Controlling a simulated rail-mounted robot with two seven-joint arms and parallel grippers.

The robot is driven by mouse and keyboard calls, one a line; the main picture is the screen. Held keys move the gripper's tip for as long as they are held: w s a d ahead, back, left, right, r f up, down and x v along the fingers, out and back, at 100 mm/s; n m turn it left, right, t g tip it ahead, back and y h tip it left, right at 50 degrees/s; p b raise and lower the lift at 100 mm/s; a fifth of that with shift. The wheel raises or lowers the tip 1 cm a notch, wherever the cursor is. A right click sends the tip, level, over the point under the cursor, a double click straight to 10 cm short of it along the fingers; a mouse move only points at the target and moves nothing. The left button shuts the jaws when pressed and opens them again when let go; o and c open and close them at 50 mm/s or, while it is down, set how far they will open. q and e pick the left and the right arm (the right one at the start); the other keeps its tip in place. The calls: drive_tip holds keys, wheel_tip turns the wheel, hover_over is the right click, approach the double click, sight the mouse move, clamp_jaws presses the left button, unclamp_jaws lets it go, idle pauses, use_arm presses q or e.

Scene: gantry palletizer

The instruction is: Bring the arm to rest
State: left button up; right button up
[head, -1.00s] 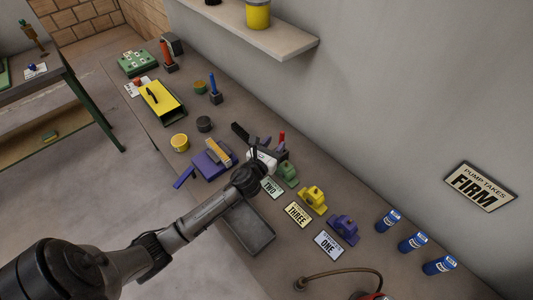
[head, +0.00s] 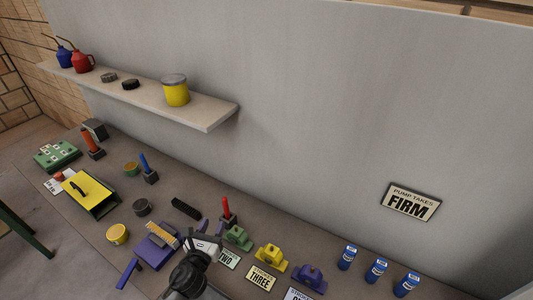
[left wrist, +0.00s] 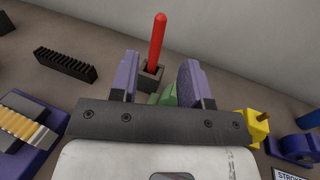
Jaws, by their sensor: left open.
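My left gripper (head: 211,228) is open and empty, held over the workbench (head: 110,185). In the left wrist view its two purple fingers (left wrist: 158,82) stand apart. Between and beyond them are a red-handled tool in a dark block (left wrist: 153,70) and part of a green block (left wrist: 168,98). The same red-handled tool (head: 227,212) and green block (head: 238,237) show in the head view, just right of the gripper. My right gripper is not in view.
A black ribbed block (head: 186,208) lies behind the gripper and a purple block with a brush-like piece (head: 152,252) to its left. Yellow (head: 270,256) and purple (head: 310,278) blocks, placards and blue cans (head: 376,270) stand to the right. A shelf (head: 208,116) projects above.

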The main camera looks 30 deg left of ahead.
use_arm(q)
drive_tip(key=s+a+f+n+g+y, duration=0.2)
drive_tip(key=a+n+g+y, duration=0.15)
drive_tip(key=n, duration=1.25)
drive_tip(key=s+d+n+g+h, duration=0.2)
drive_tip(key=s+d+n, duration=0.3)
drive_tip(key=s+d+f+n+g+h, duration=0.1)
drive_tip(key=s+d+n+g+h, duration=0.1)
drive_tip(key=s+d+n, duration=0.3)
drive_tip(key=s+d+f+n+g+h, duration=0.1)
drive_tip(key=s+d+n+g+h, duration=0.2)
drive_tip(key=s, duration=0.4)
drive_tip(key=shift+s+d+f+n+g, duration=0.15)
drive_tip(key=shift+d+n+g, duration=0.1)
drive_tip(key=shift+d+n, duration=0.2)
drive_tip(key=shift+w+d+f+n+g, duration=0.1)
drive_tip(key=shift+d+n+g, duration=0.1)
drive_tip(key=shift+d+n, duration=0.25)
drive_tip(key=s+d+f+g+h, duration=0.1)
drive_tip(key=s+d+f+g, duration=0.2)
drive_tip(key=s, duration=0.7)
wheel_tip(320, 180, up, 21)
drive_tip(key=p, duration=2.2)
drive_tip(key=shift+w+t, duration=0.15)
drive_tip(key=shift+t, duration=0.15)
drive_tip(key=shift+a, duration=0.1)
